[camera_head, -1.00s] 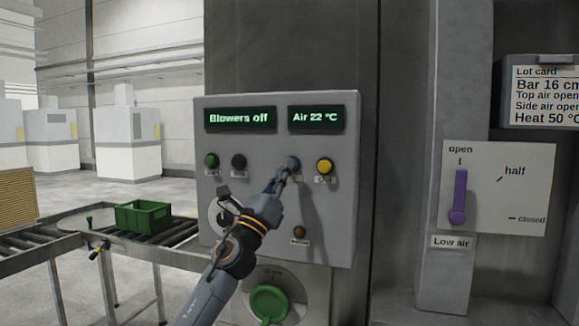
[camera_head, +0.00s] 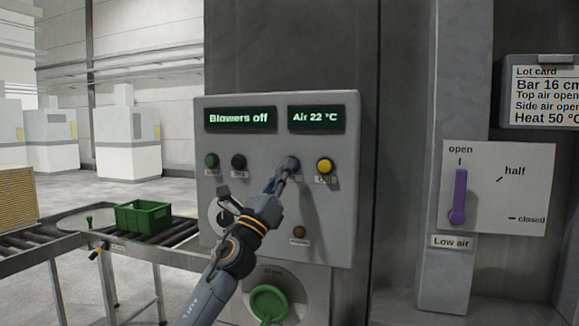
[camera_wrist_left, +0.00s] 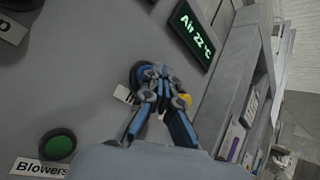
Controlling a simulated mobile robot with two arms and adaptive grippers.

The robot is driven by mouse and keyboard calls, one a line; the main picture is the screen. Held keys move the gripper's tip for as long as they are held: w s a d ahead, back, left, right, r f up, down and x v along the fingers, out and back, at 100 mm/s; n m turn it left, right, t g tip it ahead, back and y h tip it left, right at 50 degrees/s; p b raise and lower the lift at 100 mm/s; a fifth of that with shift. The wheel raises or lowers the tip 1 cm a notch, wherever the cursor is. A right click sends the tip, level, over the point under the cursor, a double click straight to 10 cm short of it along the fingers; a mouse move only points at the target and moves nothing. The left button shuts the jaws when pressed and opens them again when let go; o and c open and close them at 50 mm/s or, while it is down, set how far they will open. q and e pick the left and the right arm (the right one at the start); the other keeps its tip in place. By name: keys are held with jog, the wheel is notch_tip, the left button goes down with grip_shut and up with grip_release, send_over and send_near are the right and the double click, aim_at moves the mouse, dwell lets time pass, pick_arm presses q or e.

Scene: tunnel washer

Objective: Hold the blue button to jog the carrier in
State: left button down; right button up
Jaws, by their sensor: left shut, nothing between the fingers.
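The blue button (camera_head: 291,163) is on the grey control panel (camera_head: 345,200), between the black button and the yellow button. My left gripper (camera_head: 285,172) is shut and empty, with its fingertips at the blue button and partly covering it. In the left wrist view the shut fingertips (camera_wrist_left: 157,72) overlap the blue button's dark round rim (camera_wrist_left: 137,74). I cannot tell whether the button is pressed in. The displays read "Blowers off" (camera_head: 240,118) and "Air 22 °C" (camera_head: 316,118). I cannot make out which thing is the carrier. My right gripper is not in view.
A green crate (camera_head: 143,217) stands on the roller conveyor (camera_head: 45,260) at left. A purple lever (camera_head: 457,205) points to "open".

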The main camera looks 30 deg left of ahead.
pick_arm(q)
jog(key=shift+s+y, duration=0.1)
jog(key=shift+y, duration=0.2)
jog(key=shift+s+d+p, duration=0.2)
jog(key=shift+s+p, duration=0.1)
jog(key=shift+s, duration=0.5)
jog(key=s, duration=0.2)
jog(key=s+d+p, duration=0.1)
jog(key=s, duration=0.1)
jog(key=shift+s+d, duration=0.1)
jog(key=shift+s, duration=0.3)
dwell(0.3)
